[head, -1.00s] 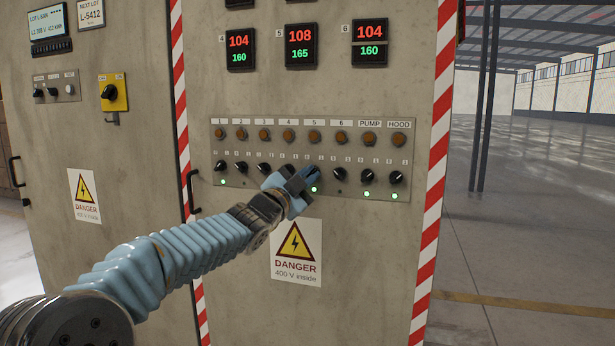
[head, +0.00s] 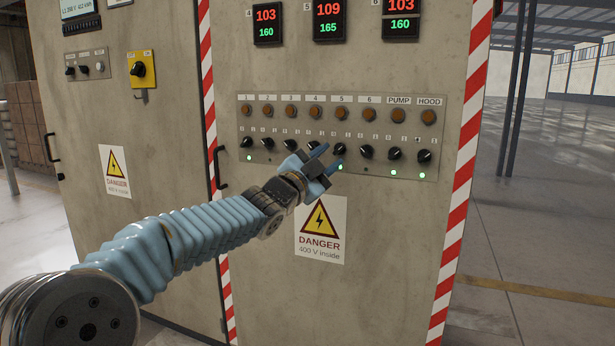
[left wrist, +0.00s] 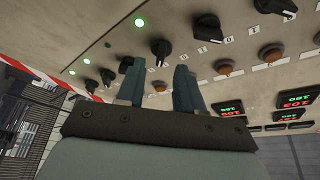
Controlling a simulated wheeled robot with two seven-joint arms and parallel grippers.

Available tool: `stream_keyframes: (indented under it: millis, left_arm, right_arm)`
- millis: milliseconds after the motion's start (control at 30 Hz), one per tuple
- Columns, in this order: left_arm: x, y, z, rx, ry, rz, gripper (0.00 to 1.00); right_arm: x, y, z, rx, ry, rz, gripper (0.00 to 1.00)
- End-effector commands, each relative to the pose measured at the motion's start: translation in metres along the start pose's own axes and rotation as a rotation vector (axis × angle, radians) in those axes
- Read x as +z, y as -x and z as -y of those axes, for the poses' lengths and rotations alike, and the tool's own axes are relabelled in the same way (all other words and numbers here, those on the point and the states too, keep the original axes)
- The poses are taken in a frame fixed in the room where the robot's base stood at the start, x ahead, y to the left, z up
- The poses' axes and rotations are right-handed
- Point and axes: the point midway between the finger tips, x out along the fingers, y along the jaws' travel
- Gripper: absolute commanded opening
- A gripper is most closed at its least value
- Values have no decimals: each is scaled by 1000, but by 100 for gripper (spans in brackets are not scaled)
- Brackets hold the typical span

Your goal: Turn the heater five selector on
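The control panel (head: 440,130) carries a row of black selectors under amber lamps labelled 1 to 6, PUMP and HOOD. The heater five selector (head: 340,149) is under label 5, and the green lamp (head: 340,167) below it is lit. My left gripper (head: 331,157) is open and empty, just lower left of that selector. In the left wrist view, which is upside down, the same selector (left wrist: 160,48) shows beyond the gap between the two fingers (left wrist: 158,76). No grip on it shows. Its exact pointer angle is hard to read. My right gripper is out of view.
The heater six selector (head: 366,152) stands close on the right, with a dark lamp below. Lamps under 1, PUMP and HOOD are lit green. A danger sign (head: 321,230) is below the panel. A cabinet handle (head: 218,167) sticks out at left.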

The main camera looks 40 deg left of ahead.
Motion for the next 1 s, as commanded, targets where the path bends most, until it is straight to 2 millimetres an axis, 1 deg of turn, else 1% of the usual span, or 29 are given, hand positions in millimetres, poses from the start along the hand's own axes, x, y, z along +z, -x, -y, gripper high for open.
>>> stream_keyframes:
  millis: [33, 200, 300, 400, 500, 600, 1000]
  left_arm:
    - [1, 14, 1, -3, 0, 0, 36]
    - [1, 57, 0, -2, 0, 1, 36]
    - [0, 78, 0, -2, -1, -1, 36]
    - [0, 94, 1, -3, -1, 0, 36]
    - [0, 103, 0, -1, -1, 0, 36]
    - [0, 107, 0, 0, 0, 0, 36]
    - [0, 108, 0, 0, -1, 0, 36]
  right_arm:
    - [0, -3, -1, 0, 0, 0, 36]
    - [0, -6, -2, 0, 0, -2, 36]
    - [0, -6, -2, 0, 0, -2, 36]
    - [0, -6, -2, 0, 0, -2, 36]
    - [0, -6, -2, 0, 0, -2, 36]
    - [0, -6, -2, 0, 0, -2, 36]
    - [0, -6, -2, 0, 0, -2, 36]
